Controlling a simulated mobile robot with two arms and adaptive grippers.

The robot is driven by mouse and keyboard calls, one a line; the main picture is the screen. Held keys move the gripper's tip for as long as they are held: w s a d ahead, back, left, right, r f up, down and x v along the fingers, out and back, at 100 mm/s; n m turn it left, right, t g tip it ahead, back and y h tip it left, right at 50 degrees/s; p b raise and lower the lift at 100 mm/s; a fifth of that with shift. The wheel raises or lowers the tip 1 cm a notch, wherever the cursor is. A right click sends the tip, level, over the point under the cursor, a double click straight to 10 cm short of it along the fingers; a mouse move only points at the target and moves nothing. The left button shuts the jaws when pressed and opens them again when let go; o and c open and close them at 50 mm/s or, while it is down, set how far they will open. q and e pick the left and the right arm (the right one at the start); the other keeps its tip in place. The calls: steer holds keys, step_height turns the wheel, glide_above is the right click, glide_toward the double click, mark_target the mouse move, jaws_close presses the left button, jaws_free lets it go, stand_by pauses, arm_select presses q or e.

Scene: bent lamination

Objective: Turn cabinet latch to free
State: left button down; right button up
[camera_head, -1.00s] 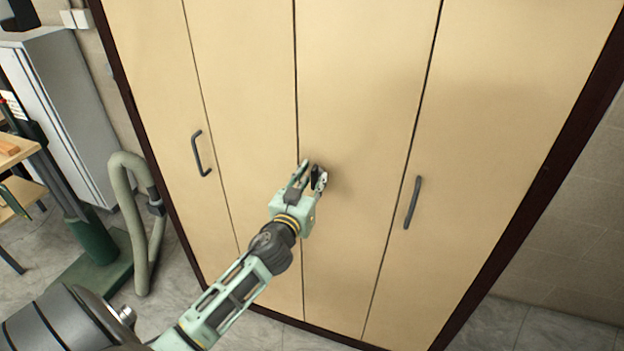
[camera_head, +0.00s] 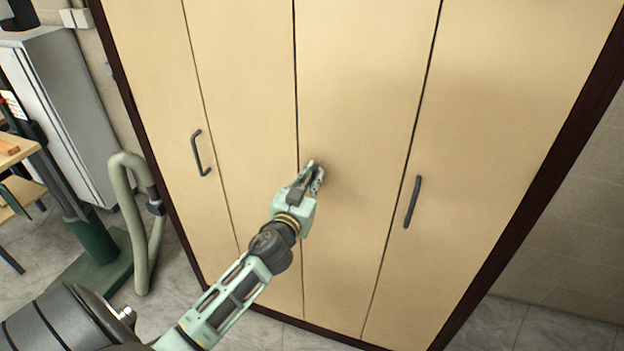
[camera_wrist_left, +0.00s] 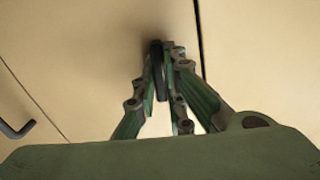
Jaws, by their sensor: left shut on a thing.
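The wooden cabinet (camera_head: 350,90) has several tall beige door panels in a dark frame. The dark latch (camera_wrist_left: 156,68) shows in the left wrist view between the fingers of my left gripper, close to a dark door seam. My left gripper (camera_head: 315,172) is at the middle of the cabinet front in the head view, with its fingers closed on the latch. The fingers hide most of the latch in the head view, and its exact angle cannot be told there. My right gripper is not in view.
Dark bar handles stand out from the left door (camera_head: 200,153) and the right door (camera_head: 412,202). A green stand with a bent hose (camera_head: 130,220) is on the floor at left, beside a workbench (camera_head: 20,165) and a grey cabinet (camera_head: 70,105). Floor at lower right is clear.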

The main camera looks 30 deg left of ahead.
arm_select(q)
steer(key=shift+d+f+m+p, duration=0.1)
steer(key=shift+m+p, duration=0.05)
steer(key=shift+m, duration=2.6)
steer(key=shift+d+f+m+p, duration=0.1)
steer(key=shift+d+f+m, duration=0.05)
steer(key=shift+m, duration=2.65)
steer(key=shift+d+f+m+p, duration=0.1)
steer(key=shift+m+p, duration=0.05)
steer(key=shift+m, duration=2.6)
steer(key=c, duration=1.8)
jaws_free()
steer(key=v, duration=1.2)
